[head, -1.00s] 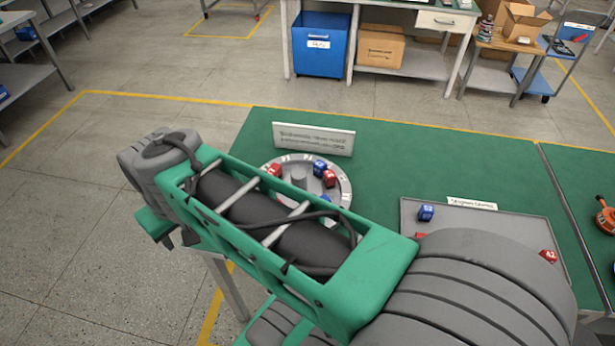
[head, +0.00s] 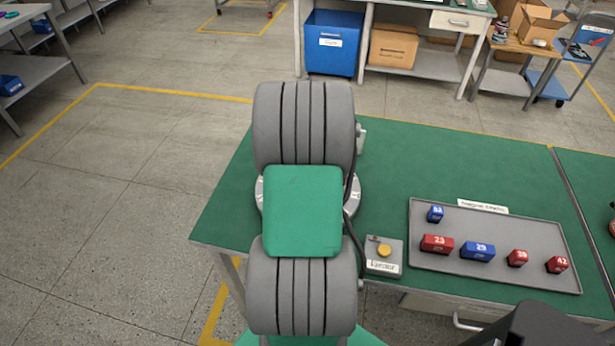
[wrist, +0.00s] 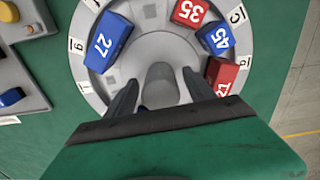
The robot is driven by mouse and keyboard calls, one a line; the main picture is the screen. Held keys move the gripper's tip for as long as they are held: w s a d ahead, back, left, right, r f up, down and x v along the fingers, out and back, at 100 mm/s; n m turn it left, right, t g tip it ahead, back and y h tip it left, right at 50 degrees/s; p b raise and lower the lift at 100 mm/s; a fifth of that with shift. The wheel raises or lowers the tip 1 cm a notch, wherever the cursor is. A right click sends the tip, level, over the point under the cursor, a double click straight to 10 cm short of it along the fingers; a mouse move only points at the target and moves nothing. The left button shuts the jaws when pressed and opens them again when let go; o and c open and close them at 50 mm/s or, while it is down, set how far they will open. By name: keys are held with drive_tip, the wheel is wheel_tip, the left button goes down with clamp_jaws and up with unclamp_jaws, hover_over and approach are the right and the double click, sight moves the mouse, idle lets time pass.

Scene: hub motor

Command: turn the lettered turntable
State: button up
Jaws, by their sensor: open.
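The lettered turntable (wrist: 88,62) is a round grey disc with letter labels on its rim. In the head view its rim (head: 353,195) shows only at the edges of my arm. On it sit a blue block 27 (wrist: 108,42), a red block 35 (wrist: 190,11), a blue block 45 (wrist: 216,38) and a red block that seems marked 21 (wrist: 222,76). A grey post (wrist: 160,88) stands at its middle. My gripper (wrist: 161,82) is open, its dark fingers on either side of the post. I cannot tell whether they touch it. The head view hides the gripper behind my arm.
A small box with a yellow button (head: 384,251) stands right of the turntable. Further right, a grey tray (head: 500,226) holds several red and blue numbered blocks. The green tabletop (head: 450,165) behind the tray is clear.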

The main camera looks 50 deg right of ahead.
drive_tip(key=shift+f, duration=0.3)
drive_tip(key=shift+c, duration=0.4)
clamp_jaws()
drive_tip(key=shift+r, duration=0.1)
